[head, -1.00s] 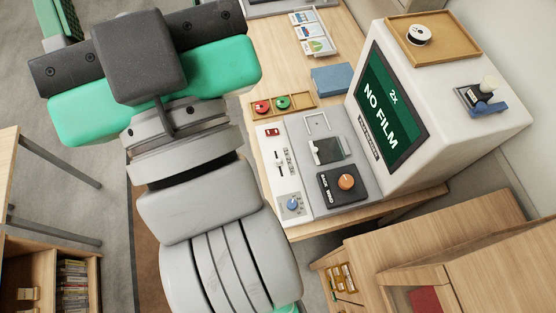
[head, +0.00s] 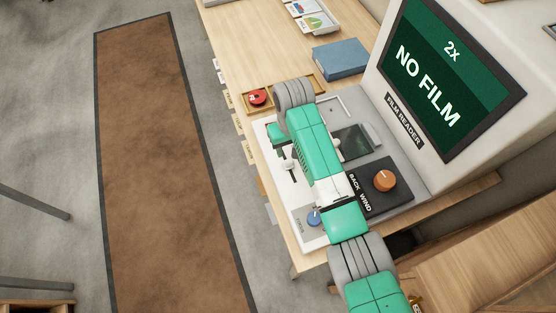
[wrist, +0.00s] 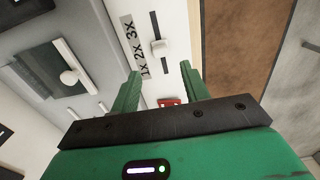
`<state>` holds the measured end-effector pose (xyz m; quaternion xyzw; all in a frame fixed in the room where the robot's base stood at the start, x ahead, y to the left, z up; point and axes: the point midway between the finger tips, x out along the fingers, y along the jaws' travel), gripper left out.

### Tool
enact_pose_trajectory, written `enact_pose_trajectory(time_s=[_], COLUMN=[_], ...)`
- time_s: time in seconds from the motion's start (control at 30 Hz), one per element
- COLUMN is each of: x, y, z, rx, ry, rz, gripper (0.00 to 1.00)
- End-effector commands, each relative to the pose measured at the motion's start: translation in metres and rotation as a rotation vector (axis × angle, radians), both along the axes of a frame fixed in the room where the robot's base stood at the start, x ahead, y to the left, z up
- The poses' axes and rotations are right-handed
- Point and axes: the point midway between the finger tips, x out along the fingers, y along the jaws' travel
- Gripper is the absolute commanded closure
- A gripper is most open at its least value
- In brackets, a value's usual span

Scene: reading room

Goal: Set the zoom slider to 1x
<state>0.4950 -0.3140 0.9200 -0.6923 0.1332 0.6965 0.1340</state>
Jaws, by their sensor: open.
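The zoom slider's pale knob (wrist: 160,47) sits in a dark slot on the white control panel (wrist: 178,25). The printed scale (wrist: 130,45) beside it reads 1x, 2x, 3x, with 1x nearest my gripper; the knob is about level with 2x. My gripper (wrist: 161,71) is open and empty, its two green fingers apart on either side of the slot's line, short of the knob. In the head view my arm covers part of the panel. The reader screen (head: 450,75) shows "2x" and "NO FILM".
A red switch (wrist: 168,102) shows between my fingers. A blue dial (head: 314,217), an orange wind knob (head: 385,180) and the film stage (head: 355,142) are close to my arm. A blue box (head: 340,58) and a wooden tray with a red reel (head: 258,97) stand behind.

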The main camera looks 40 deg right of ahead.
Motion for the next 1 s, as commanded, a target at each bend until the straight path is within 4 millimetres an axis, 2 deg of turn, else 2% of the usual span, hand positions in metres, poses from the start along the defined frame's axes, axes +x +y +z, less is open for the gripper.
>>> enact_pose_trajectory(time_s=[0.1, 0.43, 0.6, 0.83, 1.0], x=[0.0, 0.001, 0.001, 0.001, 0.001], y=[0.001, 0.001, 0.001, 0.001, 0.001], z=[-0.006, -0.065, -0.076, -0.075, -0.075], rx=[0.0, -0.002, -0.002, -0.002, -0.002], ry=[0.0, -0.002, -0.005, -0.006, -0.006], rz=[0.001, 0.002, 0.001, 0.001, 0.002], gripper=[0.55, 0.55, 0.55, 0.55, 0.88])
